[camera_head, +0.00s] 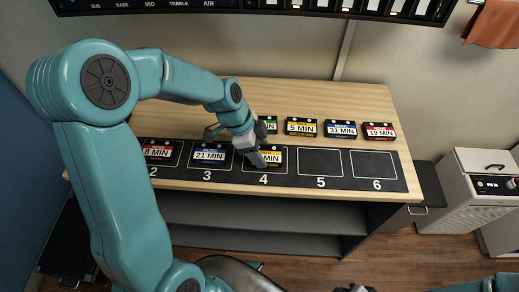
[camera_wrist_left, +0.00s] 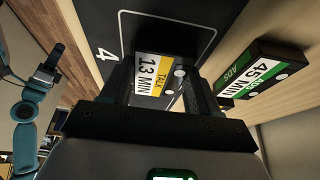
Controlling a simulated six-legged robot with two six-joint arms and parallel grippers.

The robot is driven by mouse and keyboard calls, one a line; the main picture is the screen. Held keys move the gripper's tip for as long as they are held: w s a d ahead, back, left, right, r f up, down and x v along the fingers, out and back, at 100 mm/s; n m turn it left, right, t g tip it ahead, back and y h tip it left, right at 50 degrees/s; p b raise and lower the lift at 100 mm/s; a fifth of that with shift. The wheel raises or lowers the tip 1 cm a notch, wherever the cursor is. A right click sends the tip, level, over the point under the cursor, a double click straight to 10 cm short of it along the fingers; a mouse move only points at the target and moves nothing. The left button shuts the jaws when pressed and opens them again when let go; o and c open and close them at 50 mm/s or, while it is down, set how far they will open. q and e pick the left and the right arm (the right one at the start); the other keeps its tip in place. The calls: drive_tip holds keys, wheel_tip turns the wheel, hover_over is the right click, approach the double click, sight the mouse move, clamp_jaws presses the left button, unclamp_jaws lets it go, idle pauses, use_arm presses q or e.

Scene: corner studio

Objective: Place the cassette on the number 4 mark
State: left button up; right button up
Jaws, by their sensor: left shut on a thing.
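The yellow-and-white cassette marked 13 MIN TALK (camera_wrist_left: 152,72) is between the fingers of my left gripper (camera_wrist_left: 155,92) in the left wrist view. In the head view, the left gripper (camera_head: 254,155) hides part of this cassette (camera_head: 275,156). It is over the outlined box above the number 4 mark (camera_head: 264,180); I cannot tell whether it touches the mat. A teal arm with a dark end, apparently my right gripper (camera_wrist_left: 48,65), is at the left of the left wrist view, its jaws unclear.
The black mat (camera_head: 340,183) has empty boxes at 5 and 6. Cassettes stand at 2 (camera_head: 160,152) and 3 (camera_head: 210,154). Behind the mat are a green cassette (camera_head: 268,124), partly hidden, a yellow (camera_head: 301,127), a blue (camera_head: 341,130) and a red one (camera_head: 379,132).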

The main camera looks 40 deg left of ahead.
use_arm(q)
drive_tip(key=shift+s, duration=0.1)
drive_tip(key=shift+f, duration=0.2)
drive_tip(key=o, duration=1.1)
drive_tip(key=shift+c, duration=0.2)
drive_tip(key=shift+r, duration=0.2)
drive_tip(key=v, duration=1.2)
drive_tip(key=shift+p, duration=0.35)
